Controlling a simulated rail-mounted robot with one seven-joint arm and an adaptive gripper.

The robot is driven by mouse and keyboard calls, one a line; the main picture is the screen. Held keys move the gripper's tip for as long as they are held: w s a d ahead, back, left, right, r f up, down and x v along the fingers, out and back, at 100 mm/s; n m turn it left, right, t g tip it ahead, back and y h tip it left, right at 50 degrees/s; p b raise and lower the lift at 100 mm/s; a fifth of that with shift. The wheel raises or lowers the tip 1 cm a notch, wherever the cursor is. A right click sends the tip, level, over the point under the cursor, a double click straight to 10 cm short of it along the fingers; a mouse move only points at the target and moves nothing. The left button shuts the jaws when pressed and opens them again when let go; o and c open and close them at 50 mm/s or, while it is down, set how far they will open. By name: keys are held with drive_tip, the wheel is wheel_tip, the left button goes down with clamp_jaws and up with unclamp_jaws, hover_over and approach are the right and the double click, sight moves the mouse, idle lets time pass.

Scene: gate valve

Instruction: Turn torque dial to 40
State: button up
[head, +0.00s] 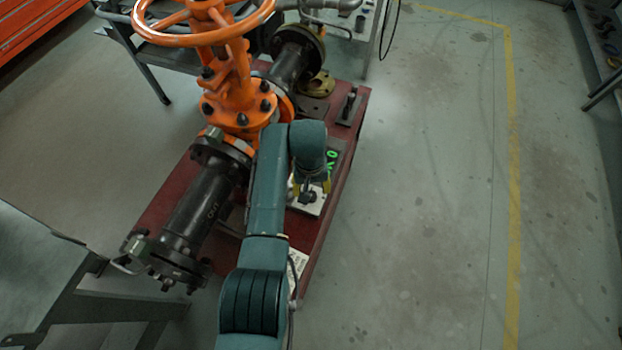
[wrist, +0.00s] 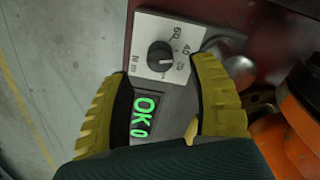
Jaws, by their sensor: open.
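The torque dial is a black round knob (wrist: 160,56) on a white plate (wrist: 147,26) marked "N m", with printed numbers including 60 and 40. The exact setting of its pointer is too small to read. My gripper (wrist: 160,72) is open, its two yellow padded fingers on either side of the dial's near edge in the wrist view, with nothing held. Whether either finger touches the plate I cannot tell. In the head view my gripper (head: 311,186) hangs over the white dial plate (head: 304,207) and partly hides it.
A green display (wrist: 145,115) reads "OK" and "0" beside the dial. A rounded grey part (wrist: 229,50) sits close to the plate. The orange valve (head: 233,95) with its handwheel (head: 205,38) and black pipe (head: 196,208) stands left of my arm. Open floor lies right.

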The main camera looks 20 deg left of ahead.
wheel_tip(320, 180, up, 7)
drive_tip(key=shift+f, duration=0.1)
idle(0.5)
